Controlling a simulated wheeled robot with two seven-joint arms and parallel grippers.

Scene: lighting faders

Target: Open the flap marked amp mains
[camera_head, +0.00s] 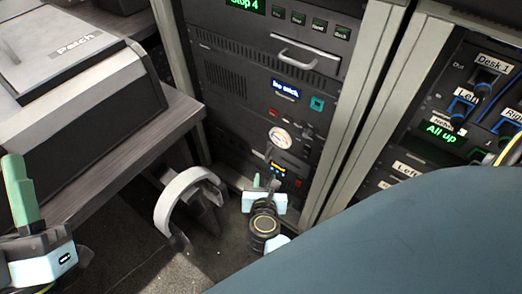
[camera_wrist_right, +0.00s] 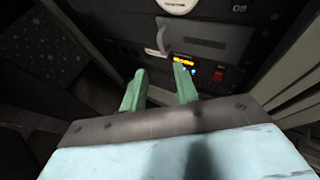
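No label reading amp mains is legible in either view. Low on the middle rack, a unit with a small orange-lit display (camera_head: 278,166) sits below a round white dial or label (camera_head: 280,138). In the right wrist view the orange display (camera_wrist_right: 183,60) has a red switch (camera_wrist_right: 218,73) to its right and a grey curved handle-like piece (camera_wrist_right: 164,35) above left. My right gripper (camera_wrist_right: 159,70) is open and empty, its green fingers apart and pointing at this unit. It also shows in the head view (camera_head: 265,184), low before the rack. My left gripper (camera_head: 17,168) is at the left edge; its finger gap is unclear.
A grey bench (camera_head: 178,115) with a case marked Patch (camera_head: 75,80) stands on the left. A white curved band (camera_head: 185,190) is beside my right gripper. A second rack with cables and a green "All up" display (camera_head: 440,133) is on the right. Dark floor shows below.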

